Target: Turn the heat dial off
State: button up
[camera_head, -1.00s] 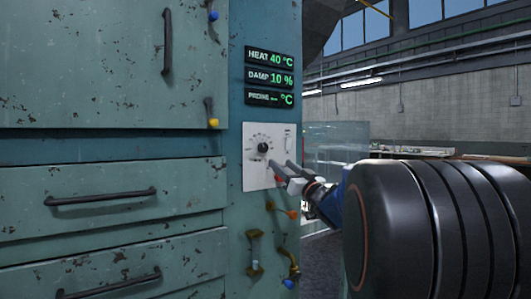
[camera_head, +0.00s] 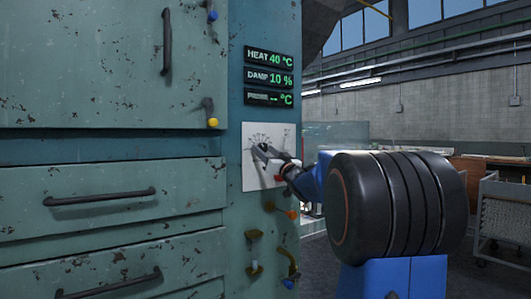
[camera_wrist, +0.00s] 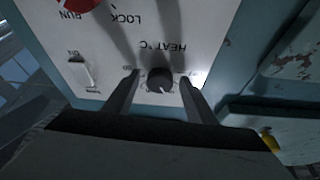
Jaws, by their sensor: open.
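The heat dial is a small black round knob (camera_wrist: 160,80) on a white control plate (camera_head: 250,180) with "HEAT °C" printed beside it in the wrist view. In the head view my gripper and its shadow largely cover the dial. My gripper (camera_wrist: 158,85) is open, with one finger on each side of the dial and a gap to it on both sides. In the head view my gripper (camera_head: 262,153) reaches the plate from the right. I cannot tell whether the fingertips touch the plate. The display (camera_head: 269,58) reads HEAT 40 °C.
A white switch (camera_wrist: 82,73) and a red RUN/LOCK control (camera_wrist: 80,4) share the plate. Drawers with black handles (camera_head: 100,197) lie left. A wire cart (camera_head: 503,215) stands at the far right.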

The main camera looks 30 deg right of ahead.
jog(key=shift+c, duration=0.6)
jog(key=c, duration=0.9)
jog(key=shift+d+n, duration=0.1)
jog(key=shift+n, duration=0.2)
jog(key=n+y, duration=0.2)
jog(key=n, duration=0.1)
jog(key=shift+d+n, duration=0.15)
jog(key=shift+n, duration=0.25)
jog(key=n+y, duration=0.1)
jog(key=n, duration=0.1)
jog(key=n+y, duration=0.2)
jog(key=n, duration=0.1)
jog(key=shift+d+g, duration=0.1)
jog(key=shift+g, duration=0.3)
jog(key=n+g+y, duration=0.1)
jog(key=n, duration=0.1)
jog(key=n+y, duration=0.1)
jog(key=n, duration=0.2)
jog(key=n+g, duration=0.1)
jog(key=n, duration=0.2)
jog(key=shift+d+r+g+y, duration=0.15)
jog(key=shift+g+y, duration=0.15)
jog(key=shift+y, duration=0.1)
jog(key=shift+n, duration=0.3)
